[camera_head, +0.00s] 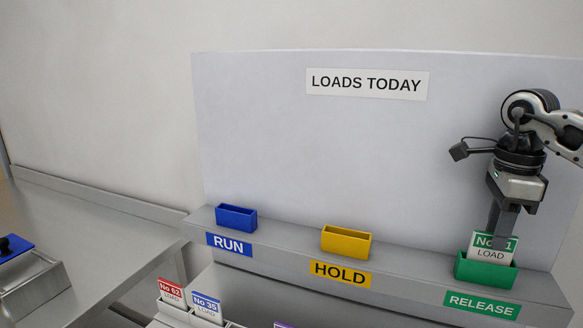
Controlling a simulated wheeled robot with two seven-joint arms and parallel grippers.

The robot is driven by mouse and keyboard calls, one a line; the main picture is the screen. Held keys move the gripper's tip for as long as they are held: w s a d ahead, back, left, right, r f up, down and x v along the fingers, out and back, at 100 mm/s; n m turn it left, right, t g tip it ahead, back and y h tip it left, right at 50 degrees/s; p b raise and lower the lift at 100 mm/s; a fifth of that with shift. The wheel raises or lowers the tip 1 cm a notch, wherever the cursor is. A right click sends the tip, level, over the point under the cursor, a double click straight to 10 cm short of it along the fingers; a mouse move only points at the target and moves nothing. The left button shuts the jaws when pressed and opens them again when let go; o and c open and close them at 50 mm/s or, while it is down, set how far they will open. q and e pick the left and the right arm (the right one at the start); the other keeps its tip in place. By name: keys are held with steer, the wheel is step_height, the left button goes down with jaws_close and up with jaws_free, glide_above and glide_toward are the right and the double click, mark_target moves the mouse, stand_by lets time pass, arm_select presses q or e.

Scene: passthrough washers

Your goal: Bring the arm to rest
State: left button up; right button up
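My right gripper (499,234) comes in from the right, pointing down over the green holder (486,271). A white card with a green top band, marked LOAD (490,254), stands upright in that holder. The fingertips overlap the card's top edge and cover part of its number. The fingers line up in this view, so I cannot tell whether they grip the card or stand apart around it. My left gripper is not in view.
On the same ledge stand an empty-looking blue holder (236,217) over RUN and a yellow holder (346,242) over HOLD. A grey LOADS TODAY board (300,150) rises behind. Cards No 62 (171,292) and No 35 (206,306) stand below. A metal counter (90,235) is at left.

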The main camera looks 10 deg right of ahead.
step_height(320, 180, down, 3)
steer(key=shift+r, duration=1.15)
